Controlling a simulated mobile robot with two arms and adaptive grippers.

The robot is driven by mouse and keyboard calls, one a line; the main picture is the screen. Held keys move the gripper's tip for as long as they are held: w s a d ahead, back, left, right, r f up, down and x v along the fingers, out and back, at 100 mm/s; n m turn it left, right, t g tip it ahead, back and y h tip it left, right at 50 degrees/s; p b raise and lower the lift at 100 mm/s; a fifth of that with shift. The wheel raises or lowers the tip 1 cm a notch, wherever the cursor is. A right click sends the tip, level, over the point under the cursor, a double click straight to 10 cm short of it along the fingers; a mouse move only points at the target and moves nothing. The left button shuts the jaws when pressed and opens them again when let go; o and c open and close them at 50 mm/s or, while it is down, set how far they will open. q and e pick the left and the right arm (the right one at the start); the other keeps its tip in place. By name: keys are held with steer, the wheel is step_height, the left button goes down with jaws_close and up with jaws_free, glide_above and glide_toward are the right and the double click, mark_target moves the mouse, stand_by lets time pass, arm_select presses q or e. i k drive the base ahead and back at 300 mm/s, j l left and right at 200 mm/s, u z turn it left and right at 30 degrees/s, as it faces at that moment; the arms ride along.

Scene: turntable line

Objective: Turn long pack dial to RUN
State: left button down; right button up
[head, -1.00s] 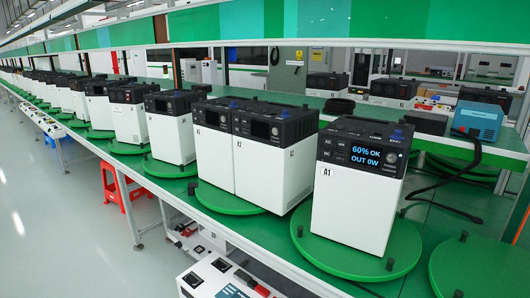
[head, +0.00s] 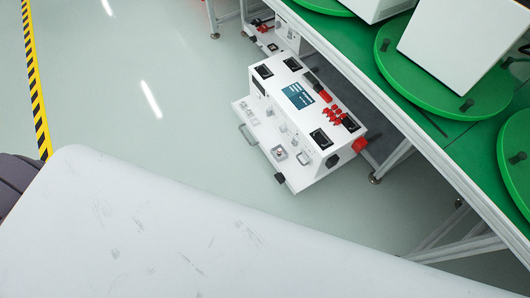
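Neither of my grippers is in view. No dial with a RUN mark can be made out, and I cannot tell which pack is the long one. At the upper right, the lower part of a white pack (head: 452,45) stands on a green turntable (head: 395,82); its top and front panel are cut off by the frame. Part of another white pack (head: 375,7) shows at the top edge.
The green line table (head: 420,120) runs diagonally at the right, with a white frame and legs below. Another green turntable (head: 515,165) is at the right edge. Grey floor (head: 150,50) is open at the left, with a yellow-black stripe (head: 35,80).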

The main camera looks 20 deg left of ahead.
mark_target(283, 128)
steer(key=i+j+z, duration=0.1)
steer(key=j, duration=0.35)
steer(key=i+j+z, duration=0.1)
steer(key=j, duration=0.35)
steer(key=i+j+z, duration=0.1)
steer(key=j, duration=0.4)
